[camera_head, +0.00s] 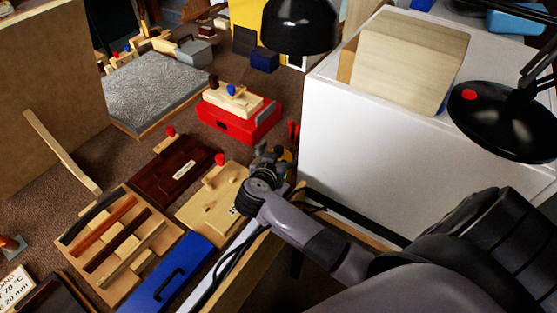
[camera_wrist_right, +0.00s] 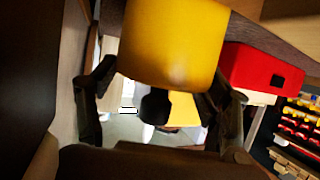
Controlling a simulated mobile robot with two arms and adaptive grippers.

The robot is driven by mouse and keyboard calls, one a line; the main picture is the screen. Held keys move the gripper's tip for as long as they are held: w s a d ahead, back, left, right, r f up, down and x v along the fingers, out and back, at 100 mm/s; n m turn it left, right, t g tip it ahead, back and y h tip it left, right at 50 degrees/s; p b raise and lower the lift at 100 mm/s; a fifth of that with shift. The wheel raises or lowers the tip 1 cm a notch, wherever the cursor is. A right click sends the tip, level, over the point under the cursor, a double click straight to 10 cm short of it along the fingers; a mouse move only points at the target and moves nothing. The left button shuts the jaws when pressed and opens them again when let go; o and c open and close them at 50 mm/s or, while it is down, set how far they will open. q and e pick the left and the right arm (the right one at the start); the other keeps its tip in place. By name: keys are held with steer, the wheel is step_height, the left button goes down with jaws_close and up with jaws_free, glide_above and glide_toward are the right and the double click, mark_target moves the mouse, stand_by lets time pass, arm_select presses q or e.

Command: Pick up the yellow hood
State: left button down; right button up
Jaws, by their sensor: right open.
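The yellow hood (camera_wrist_right: 175,42) is a large, smooth yellow shape with rounded lower corners at the top middle of the right wrist view. Its upper part is cut off by the frame. My right gripper (camera_wrist_right: 165,78) is open, with one dark finger on each side of the hood's lower part; I cannot tell whether they touch it. My left gripper is not in view.
The white cabinet (camera_head: 350,140) stands close to the right of my gripper. Red tool handles (camera_head: 293,131) are just behind it. A red box (camera_head: 238,125), a light wooden board (camera_head: 210,205) and a blue case (camera_head: 172,275) lie to the left. A black lamp (camera_head: 300,25) hangs above.

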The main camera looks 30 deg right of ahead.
steer(key=x, duration=0.3)
steer(key=shift+s, duration=0.1)
steer(key=shift+c, duration=0.4)
steer(key=c, duration=1)
